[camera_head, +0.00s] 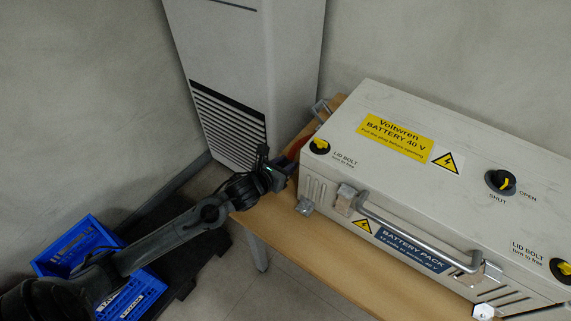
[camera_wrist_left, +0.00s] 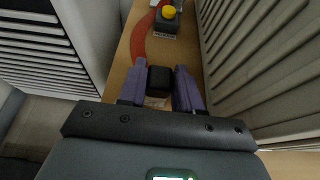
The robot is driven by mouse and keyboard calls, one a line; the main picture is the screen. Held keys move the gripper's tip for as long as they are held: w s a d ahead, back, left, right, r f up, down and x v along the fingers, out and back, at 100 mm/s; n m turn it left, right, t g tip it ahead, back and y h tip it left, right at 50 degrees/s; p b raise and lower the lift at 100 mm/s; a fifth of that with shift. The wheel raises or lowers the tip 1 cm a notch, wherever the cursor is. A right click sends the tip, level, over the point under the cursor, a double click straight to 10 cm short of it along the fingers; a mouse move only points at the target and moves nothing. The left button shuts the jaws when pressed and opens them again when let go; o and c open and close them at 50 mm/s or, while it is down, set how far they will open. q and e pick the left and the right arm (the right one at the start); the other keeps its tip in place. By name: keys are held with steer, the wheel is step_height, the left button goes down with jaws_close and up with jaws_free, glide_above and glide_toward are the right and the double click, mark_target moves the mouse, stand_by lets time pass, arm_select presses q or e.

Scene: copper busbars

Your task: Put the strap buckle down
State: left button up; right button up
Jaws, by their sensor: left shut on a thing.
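My left gripper (camera_head: 284,172) is at the left end of the battery box, over the wooden table. In the left wrist view its two purple fingers (camera_wrist_left: 160,88) are shut on a small black block, which I take to be the strap buckle (camera_wrist_left: 160,78). The buckle sits between the fingertips above the table top; I cannot tell whether it touches the wood. In the head view the buckle is hidden by the gripper. My right gripper is not in view.
The pale battery box (camera_head: 400,150) with lid bolts and a front handle (camera_head: 412,232) stands close beside the gripper. A grey vented cabinet (camera_head: 235,70) stands behind. A yellow button (camera_wrist_left: 168,13) and a red arc (camera_wrist_left: 140,38) lie ahead on the table (camera_head: 290,236). A blue crate (camera_head: 75,243) is on the floor.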

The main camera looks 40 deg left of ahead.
arm_select(q)
steer(key=o, duration=1.1)
steer(key=shift+r, duration=0.1)
steer(key=shift+r+p, duration=0.2)
steer(key=shift+p, duration=0.15)
steer(key=p+v, duration=0.3)
steer(key=v, duration=0.7)
steer(key=shift+s, duration=0.15)
steer(key=shift+p+v, duration=0.3)
steer(key=shift+v, duration=0.6)
